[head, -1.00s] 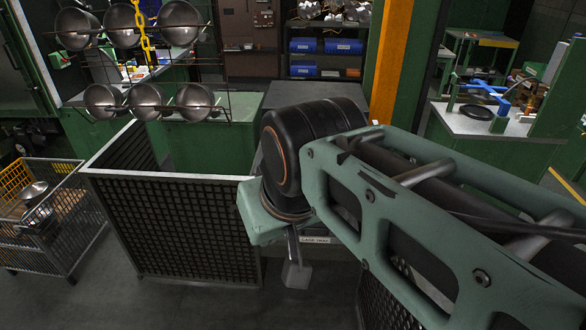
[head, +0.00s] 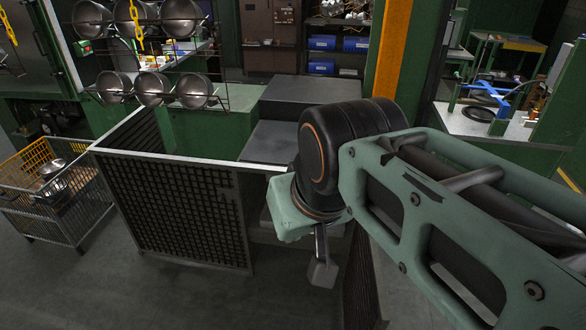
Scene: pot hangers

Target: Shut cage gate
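The cage has a dark mesh front panel (head: 170,212) with a pale top rail, at the centre left. To its right is an opening, with grey steps or blocks behind it. A second dark mesh panel (head: 361,285), seemingly the gate, stands nearly edge-on at the right of the opening, swung away from the front panel. My arm hides most of it. My gripper (head: 322,268) hangs below the pale green wrist, in front of the opening. Only a small grey part of it shows, so its fingers cannot be made out. Whether it touches the gate cannot be seen.
A wire cart (head: 60,205) with metal bowls stands at the left. A rack of hanging bowls (head: 155,90) is behind the cage. An orange pillar (head: 400,45) and a workbench (head: 490,122) are at the right back. The floor in front of the cage is clear.

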